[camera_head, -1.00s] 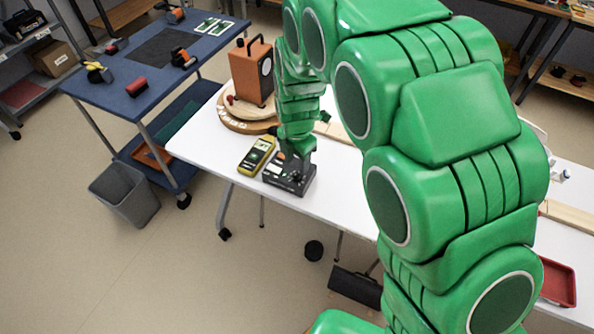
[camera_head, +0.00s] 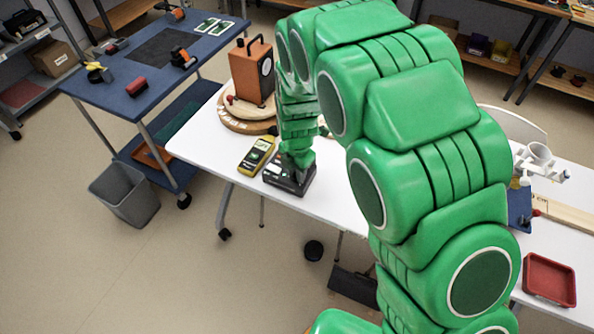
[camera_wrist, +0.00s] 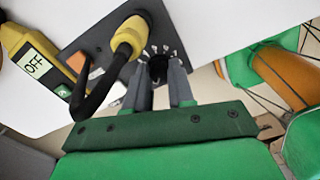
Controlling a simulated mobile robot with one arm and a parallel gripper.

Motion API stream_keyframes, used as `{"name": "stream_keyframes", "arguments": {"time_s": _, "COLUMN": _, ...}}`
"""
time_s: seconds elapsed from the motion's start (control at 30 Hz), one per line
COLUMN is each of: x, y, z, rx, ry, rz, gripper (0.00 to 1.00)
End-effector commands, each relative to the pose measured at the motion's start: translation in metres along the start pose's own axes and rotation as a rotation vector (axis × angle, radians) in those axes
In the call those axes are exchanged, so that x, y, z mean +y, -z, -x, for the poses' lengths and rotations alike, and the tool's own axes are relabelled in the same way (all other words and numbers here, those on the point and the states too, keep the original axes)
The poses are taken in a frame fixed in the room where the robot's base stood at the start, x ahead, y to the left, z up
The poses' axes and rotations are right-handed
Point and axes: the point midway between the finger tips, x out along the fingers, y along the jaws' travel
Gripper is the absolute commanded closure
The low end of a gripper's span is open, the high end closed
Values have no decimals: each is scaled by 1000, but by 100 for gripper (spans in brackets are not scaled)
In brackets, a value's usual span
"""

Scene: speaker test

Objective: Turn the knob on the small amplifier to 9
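The small amplifier (camera_head: 285,185) is a dark, low box at the white table's front edge; its dark panel (camera_wrist: 98,42) fills the upper middle of the wrist view. Its black knob (camera_wrist: 159,70) has a ring of white marks around it. My gripper (camera_wrist: 160,75) is down at the knob, with one grey finger on either side of it. Whether the fingers press on the knob is not clear. The fingers hide part of the knob and scale, so the setting is unreadable. In the head view my gripper (camera_head: 300,174) is over the amplifier's right part.
A yellow plug (camera_wrist: 130,35) with a black cable stands in the panel close to the knob, near an orange switch (camera_wrist: 78,66). A yellow meter (camera_head: 256,155) reading OFF lies beside the amplifier. An orange speaker box (camera_head: 250,73) stands behind. A red tray (camera_head: 549,280) is at right.

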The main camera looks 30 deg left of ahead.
Motion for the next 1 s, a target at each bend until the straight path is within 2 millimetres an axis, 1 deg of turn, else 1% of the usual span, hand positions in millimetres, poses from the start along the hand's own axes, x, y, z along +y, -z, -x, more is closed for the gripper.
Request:
{"name": "stream_keyframes", "arguments": {"time_s": 0.03, "x": 0, "y": 0, "z": 0, "rx": 0, "ry": 0, "rz": 0, "gripper": 97}}
{"name": "stream_keyframes", "arguments": {"time_s": 0.07, "x": 0, "y": 0, "z": 0, "rx": 0, "ry": 0, "rz": 0, "gripper": 100}}
{"name": "stream_keyframes", "arguments": {"time_s": 0.3, "x": 0, "y": 0, "z": 0, "rx": 0, "ry": 1, "rz": -12, "gripper": 100}}
{"name": "stream_keyframes", "arguments": {"time_s": 0.47, "x": 0, "y": 0, "z": 0, "rx": 0, "ry": 1, "rz": -62, "gripper": 100}}
{"name": "stream_keyframes", "arguments": {"time_s": 0.67, "x": 0, "y": 0, "z": 0, "rx": 0, "ry": 1, "rz": -190, "gripper": 100}}
{"name": "stream_keyframes", "arguments": {"time_s": 1.0, "x": 0, "y": 0, "z": 0, "rx": 1, "ry": 1, "rz": -508, "gripper": 100}}
